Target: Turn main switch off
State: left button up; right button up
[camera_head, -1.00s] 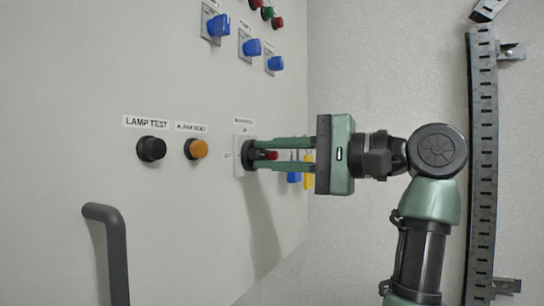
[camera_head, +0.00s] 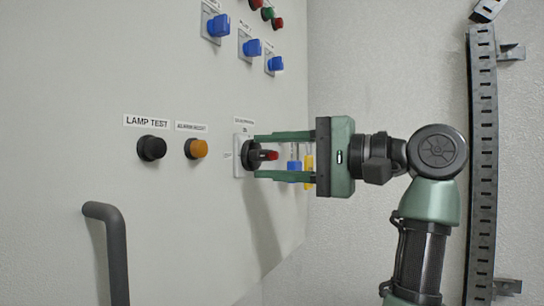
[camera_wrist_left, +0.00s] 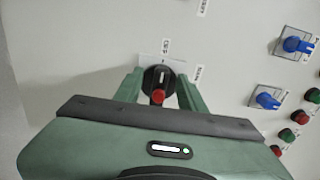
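The main switch (camera_head: 250,155) is a round black knob with a red-tipped handle, on a light plate on the grey panel. It also shows in the left wrist view (camera_wrist_left: 158,78), with the red tip toward my gripper body. My left gripper (camera_head: 257,157) is open, with one finger above and one below the switch, and gaps show between fingers and handle. In the left wrist view my left gripper (camera_wrist_left: 159,80) has a finger on each side of the knob. The small labels around the switch are too blurred to read surely. My right gripper is not in view.
A black lamp test button (camera_head: 151,148) and an orange button (camera_head: 196,148) lie left of the switch. Several blue rotary switches (camera_head: 250,48) sit above. A dark handle (camera_head: 112,250) juts out at lower left. A perforated metal rail (camera_head: 482,160) runs down the right wall.

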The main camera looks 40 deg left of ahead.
pick_arm(q)
jog(key=b+v, duration=0.1)
jog(key=v, duration=0.7)
dwell(0.5)
